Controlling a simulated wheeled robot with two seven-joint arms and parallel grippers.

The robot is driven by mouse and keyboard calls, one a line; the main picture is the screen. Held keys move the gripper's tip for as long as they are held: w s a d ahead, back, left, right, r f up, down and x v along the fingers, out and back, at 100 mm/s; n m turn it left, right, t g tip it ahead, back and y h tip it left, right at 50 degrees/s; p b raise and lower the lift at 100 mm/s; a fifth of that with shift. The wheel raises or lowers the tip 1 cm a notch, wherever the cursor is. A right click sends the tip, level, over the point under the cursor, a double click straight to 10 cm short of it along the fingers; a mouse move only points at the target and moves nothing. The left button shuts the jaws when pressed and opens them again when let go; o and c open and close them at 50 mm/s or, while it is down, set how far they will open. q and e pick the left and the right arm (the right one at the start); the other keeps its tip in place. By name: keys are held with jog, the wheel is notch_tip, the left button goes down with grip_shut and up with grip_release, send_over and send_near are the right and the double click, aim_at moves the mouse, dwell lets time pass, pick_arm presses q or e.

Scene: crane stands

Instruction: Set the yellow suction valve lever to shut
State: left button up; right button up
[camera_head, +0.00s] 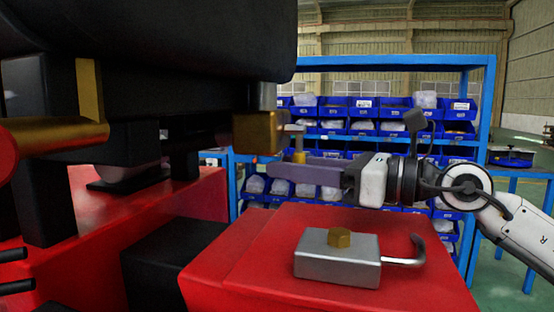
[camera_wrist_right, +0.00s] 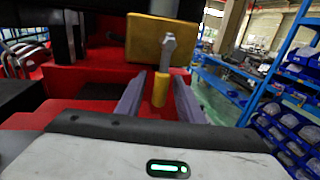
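The yellow suction valve lever (camera_head: 299,157) hangs below a short grey arm at the brass-coloured valve block (camera_head: 257,132). In the right wrist view the valve block (camera_wrist_right: 160,40) shows at the top, with the grey arm on its face and the lever's yellow handle (camera_wrist_right: 160,89) pointing down. My right gripper (camera_head: 270,170) comes in from the right. In the wrist view its two fingers (camera_wrist_right: 160,84) stand on either side of the yellow handle, with a visible gap on each side. The gripper is open and holds nothing. My left gripper is not in view.
A grey metal block (camera_head: 335,268) with a brass hex nut and a hook lies on the red surface (camera_head: 235,275) below my right gripper. A large black body (camera_head: 150,40) overhangs at upper left. A blue rack with bins (camera_head: 485,110) stands behind.

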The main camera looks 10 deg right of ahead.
jog(key=x, duration=0.3)
jog(key=shift+c, duration=0.4)
grip_shut()
